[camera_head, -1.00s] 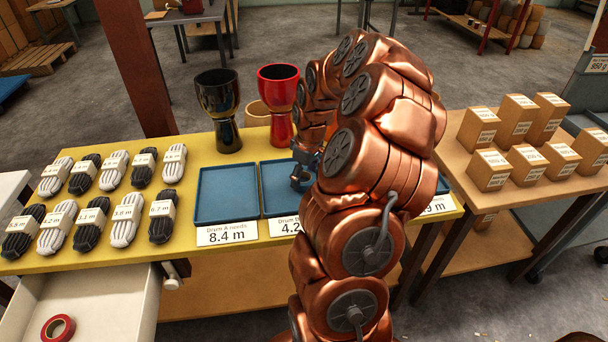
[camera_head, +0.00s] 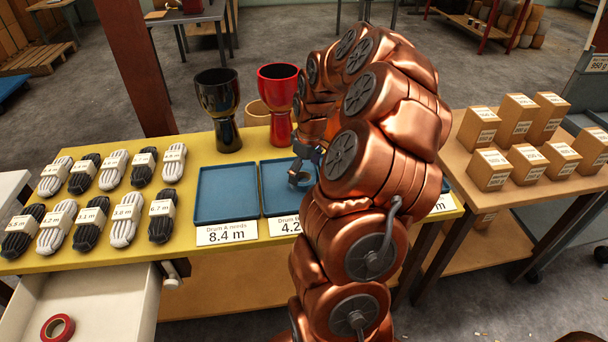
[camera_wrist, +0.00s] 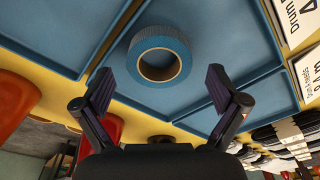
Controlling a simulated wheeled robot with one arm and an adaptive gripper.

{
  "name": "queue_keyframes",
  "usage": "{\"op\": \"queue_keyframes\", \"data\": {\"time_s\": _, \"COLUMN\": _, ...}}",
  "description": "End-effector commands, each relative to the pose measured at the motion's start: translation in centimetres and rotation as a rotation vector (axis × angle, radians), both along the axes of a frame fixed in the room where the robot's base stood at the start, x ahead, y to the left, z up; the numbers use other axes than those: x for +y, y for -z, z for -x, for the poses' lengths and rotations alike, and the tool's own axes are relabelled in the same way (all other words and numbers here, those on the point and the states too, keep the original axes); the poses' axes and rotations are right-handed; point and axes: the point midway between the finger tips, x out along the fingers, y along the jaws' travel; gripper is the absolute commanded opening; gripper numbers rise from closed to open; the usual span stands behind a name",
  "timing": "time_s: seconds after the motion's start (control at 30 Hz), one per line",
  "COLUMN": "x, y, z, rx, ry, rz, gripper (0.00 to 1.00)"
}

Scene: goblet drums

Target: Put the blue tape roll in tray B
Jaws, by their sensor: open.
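The blue tape roll (camera_wrist: 160,64) lies flat in the wrist view, on the blue floor of a tray whose card, cut off at the edge, begins with 4. This matches tray B (camera_head: 273,187), the one with the 4.2 card in the head view. My gripper (camera_wrist: 158,76) is open, its two fingers apart on either side of the roll in the picture, with nothing between them. In the head view my gripper (camera_head: 304,168) is over tray B, and my arm hides the tray's right part. The roll is hard to make out there.
Tray A (camera_head: 226,192) with its 8.4 m card adjoins tray B on the left. Labelled rope bundles (camera_head: 90,215) fill the table's left. A black goblet drum (camera_head: 220,105) and a red one (camera_head: 278,100) stand behind. A red tape roll (camera_head: 58,327) lies in the open drawer.

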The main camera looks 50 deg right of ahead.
Motion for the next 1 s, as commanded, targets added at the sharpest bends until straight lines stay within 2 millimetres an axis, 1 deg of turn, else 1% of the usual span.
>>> {"op": "queue_keyframes", "data": {"time_s": 0.1, "x": -0.2, "y": -2.5, "z": 0.1, "rx": -0.01, "ry": 0.002, "rz": 0.007, "gripper": 0.96}}
{"op": "queue_keyframes", "data": {"time_s": 0.2, "x": -0.2, "y": -4.5, "z": 0.3, "rx": -0.011, "ry": 0.001, "rz": 0.007, "gripper": 0.96}}
{"op": "queue_keyframes", "data": {"time_s": 0.4, "x": -0.3, "y": -7.8, "z": 0.8, "rx": -0.008, "ry": 0.002, "rz": 0.005, "gripper": 0.96}}
{"op": "queue_keyframes", "data": {"time_s": 0.5, "x": -0.3, "y": -8.9, "z": 1.0, "rx": -0.005, "ry": 0.001, "rz": 0.004, "gripper": 0.96}}
{"op": "queue_keyframes", "data": {"time_s": 0.6, "x": -0.2, "y": -9.6, "z": 1.0, "rx": -0.006, "ry": 0.0, "rz": 0.004, "gripper": 0.96}}
{"op": "queue_keyframes", "data": {"time_s": 0.8, "x": -0.1, "y": -10.0, "z": 1.1, "rx": -0.004, "ry": -0.002, "rz": 0.002, "gripper": 0.96}}
{"op": "queue_keyframes", "data": {"time_s": 0.87, "x": 0.5, "y": -10.2, "z": 1.0, "rx": -0.003, "ry": -0.006, "rz": 0.0, "gripper": 0.96}}
{"op": "queue_keyframes", "data": {"time_s": 0.9, "x": 1.2, "y": -10.4, "z": 0.9, "rx": -0.003, "ry": -0.012, "rz": -0.001, "gripper": 0.96}}
{"op": "queue_keyframes", "data": {"time_s": 0.97, "x": 3.0, "y": -10.8, "z": 0.7, "rx": 0.0, "ry": -0.026, "rz": -0.006, "gripper": 0.96}}
{"op": "queue_keyframes", "data": {"time_s": 1.0, "x": 4.7, "y": -11.1, "z": 0.6, "rx": 0.004, "ry": -0.038, "rz": -0.01, "gripper": 0.96}}
